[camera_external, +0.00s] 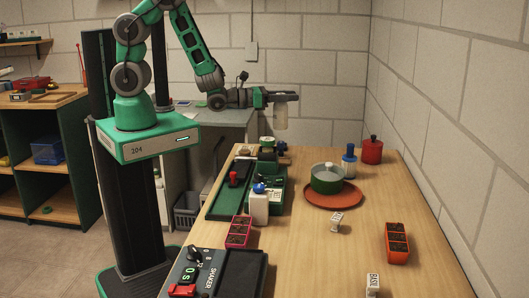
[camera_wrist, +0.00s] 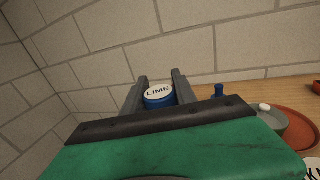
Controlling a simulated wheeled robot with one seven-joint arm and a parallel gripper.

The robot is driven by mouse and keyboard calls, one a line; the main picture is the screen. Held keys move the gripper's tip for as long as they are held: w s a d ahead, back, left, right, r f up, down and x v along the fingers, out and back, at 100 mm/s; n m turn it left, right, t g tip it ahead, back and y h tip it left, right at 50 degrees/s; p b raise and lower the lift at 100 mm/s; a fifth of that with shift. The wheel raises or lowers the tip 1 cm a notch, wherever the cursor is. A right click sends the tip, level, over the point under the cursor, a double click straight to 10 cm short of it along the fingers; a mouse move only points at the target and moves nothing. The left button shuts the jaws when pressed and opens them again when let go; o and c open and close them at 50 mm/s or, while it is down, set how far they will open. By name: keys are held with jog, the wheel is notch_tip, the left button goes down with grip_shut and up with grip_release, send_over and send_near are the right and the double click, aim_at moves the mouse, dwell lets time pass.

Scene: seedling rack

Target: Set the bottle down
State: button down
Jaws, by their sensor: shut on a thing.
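My gripper (camera_external: 280,96) is shut on a pale, translucent bottle (camera_external: 281,117) and holds it upright in the air above the far end of the wooden table (camera_external: 300,262). In the wrist view, the bottle's blue cap (camera_wrist: 158,97), with a white top reading LIME, sits between the two dark fingers of my gripper (camera_wrist: 160,90). The bottle's body is hidden below the cap there. The bottle's underside is clear of the table.
A green pot (camera_external: 326,181) stands on a terracotta saucer (camera_external: 347,200). Behind it are a blue-topped bottle (camera_external: 348,162) and a red pot (camera_external: 372,151). A green tray (camera_external: 219,206) with items lies left. Orange (camera_external: 397,243) and pink (camera_external: 239,232) planters stand nearer. Front-middle wood is bare.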

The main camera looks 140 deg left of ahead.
jog(key=shift+w+a+r, duration=0.1)
jog(key=shift+r, duration=0.1)
jog(key=w+a+f+b, duration=0.4)
jog(key=w+a+f, duration=0.4)
jog(key=a+f, duration=0.3)
jog(key=shift+w+f, duration=0.15)
jog(key=shift+f, duration=0.75)
jog(key=shift+f+b, duration=0.15)
jog(key=shift+b, duration=0.15)
jog(key=c, duration=1)
grip_release()
